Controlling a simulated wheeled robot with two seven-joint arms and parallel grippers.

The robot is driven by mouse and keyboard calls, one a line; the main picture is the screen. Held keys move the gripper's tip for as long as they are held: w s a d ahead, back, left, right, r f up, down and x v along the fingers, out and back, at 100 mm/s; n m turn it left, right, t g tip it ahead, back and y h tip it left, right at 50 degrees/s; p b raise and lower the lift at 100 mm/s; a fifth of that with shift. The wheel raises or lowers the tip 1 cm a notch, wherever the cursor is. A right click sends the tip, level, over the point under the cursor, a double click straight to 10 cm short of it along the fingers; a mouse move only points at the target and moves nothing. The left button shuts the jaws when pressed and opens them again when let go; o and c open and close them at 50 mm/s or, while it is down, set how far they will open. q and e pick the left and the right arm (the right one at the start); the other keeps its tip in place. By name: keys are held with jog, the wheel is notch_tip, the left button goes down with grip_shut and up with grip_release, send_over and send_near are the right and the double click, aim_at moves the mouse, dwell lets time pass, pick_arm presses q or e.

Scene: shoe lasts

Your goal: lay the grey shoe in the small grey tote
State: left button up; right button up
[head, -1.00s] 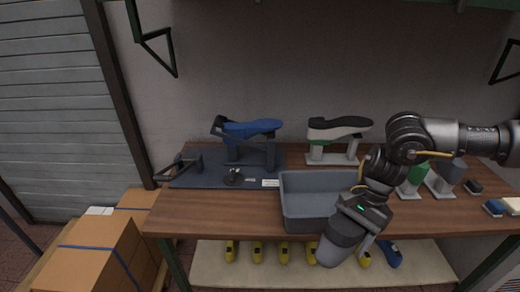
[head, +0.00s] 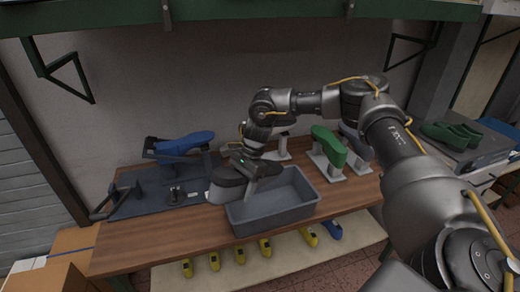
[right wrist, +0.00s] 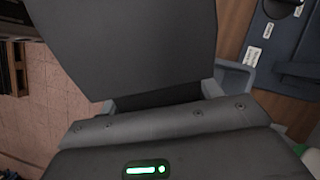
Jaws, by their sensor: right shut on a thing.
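The grey shoe (head: 226,186) is held in my right gripper (head: 246,174), which is shut on it. In the head view it hangs over the left end of the small grey tote (head: 285,212), across its left rim. I cannot tell whether it touches the rim. In the right wrist view the grey shoe (right wrist: 125,45) fills the upper left, and a corner of the tote (right wrist: 232,78) shows beside it. The visible floor of the tote is bare. My left gripper is not in view.
A blue shoe (head: 185,143) sits on a stand on the dark mat (head: 150,196) to the left. A green shoe (head: 328,145) and another grey one (head: 355,140) stand behind the tote. Yellow shoes lie on the shelf below. The wooden bench (head: 165,235) is clear in front.

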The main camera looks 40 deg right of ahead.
pick_arm(q)
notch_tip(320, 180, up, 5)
jog(key=p, duration=0.3)
pick_arm(e)
jog(key=w+d+m, duration=0.1)
jog(key=d, duration=0.2)
jog(key=w+d+r+m+t, duration=0.1)
jog(key=d+m, duration=0.1)
jog(key=d, duration=0.2)
jog(key=w+d+r+m, duration=0.1)
jog(key=w+d, duration=0.1)
jog(key=d, duration=0.1)
jog(key=shift+w+d+r+m+t, duration=0.1)
jog(key=shift+d+m+t, duration=0.2)
jog(key=shift+t, duration=0.1)
jog(key=shift+w+d, duration=0.1)
jog(key=shift+d, duration=0.2)
jog(key=shift+f+b, duration=2.15)
jog(key=shift+f, duration=0.45)
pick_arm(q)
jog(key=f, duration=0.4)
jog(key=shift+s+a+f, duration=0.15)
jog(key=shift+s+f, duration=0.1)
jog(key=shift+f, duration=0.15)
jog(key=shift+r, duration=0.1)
pick_arm(e)
jog(key=shift+w+a+r, duration=0.1)
jog(key=shift+a, duration=0.1)
jog(key=shift+w+a, duration=0.15)
jog(key=shift+a, duration=0.1)
